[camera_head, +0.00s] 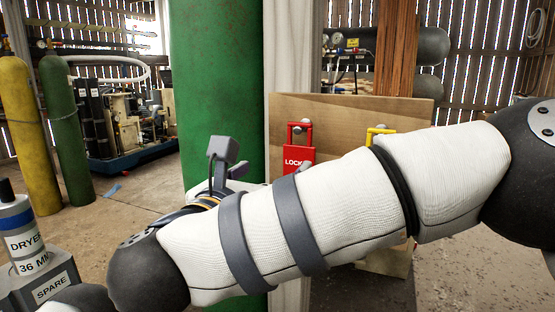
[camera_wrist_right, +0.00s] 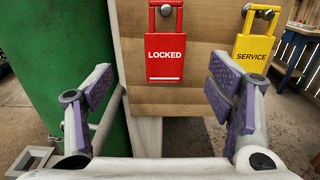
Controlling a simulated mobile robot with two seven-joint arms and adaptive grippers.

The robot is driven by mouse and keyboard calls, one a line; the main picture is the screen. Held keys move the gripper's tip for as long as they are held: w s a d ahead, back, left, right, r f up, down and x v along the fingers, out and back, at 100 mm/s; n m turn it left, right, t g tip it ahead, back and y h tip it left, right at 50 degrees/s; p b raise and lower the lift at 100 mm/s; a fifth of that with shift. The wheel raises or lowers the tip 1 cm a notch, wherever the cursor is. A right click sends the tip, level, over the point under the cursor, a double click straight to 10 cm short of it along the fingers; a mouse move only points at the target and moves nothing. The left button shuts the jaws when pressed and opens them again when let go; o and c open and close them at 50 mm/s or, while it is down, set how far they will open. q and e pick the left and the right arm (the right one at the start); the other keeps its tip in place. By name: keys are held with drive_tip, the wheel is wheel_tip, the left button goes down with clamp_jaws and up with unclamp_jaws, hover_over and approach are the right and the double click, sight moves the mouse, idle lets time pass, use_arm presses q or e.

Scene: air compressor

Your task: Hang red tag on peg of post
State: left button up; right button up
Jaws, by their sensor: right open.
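The red tag (camera_head: 298,155) hangs from a dark peg on a wooden board (camera_head: 340,112). In the right wrist view the red tag (camera_wrist_right: 165,55) reads LOCKED and hangs upright, its loop around the peg (camera_wrist_right: 166,11). My right gripper (camera_wrist_right: 160,88) is open and empty, its purple-padded fingers spread either side of the tag's lower edge in that view, apart from it. In the head view the right gripper (camera_head: 226,160) is partly hidden behind my own arm. A pale post (camera_head: 295,45) stands behind the board; no peg shows on its visible part. My left gripper is not in view.
A yellow SERVICE tag (camera_wrist_right: 255,48) hangs right of the red one. A large green tank (camera_head: 218,70) stands close left of the board. Gas cylinders (camera_head: 32,130) and a bench item labelled SPARE (camera_head: 45,285) are at left. My right arm covers the board's lower part.

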sight(298, 150)
drive_tip(key=x, duration=1.2)
drive_tip(key=shift+s+d+r, duration=0.2)
drive_tip(key=shift+d+r, duration=0.1)
drive_tip(key=shift+d, duration=0.1)
drive_tip(key=c, duration=1.2)
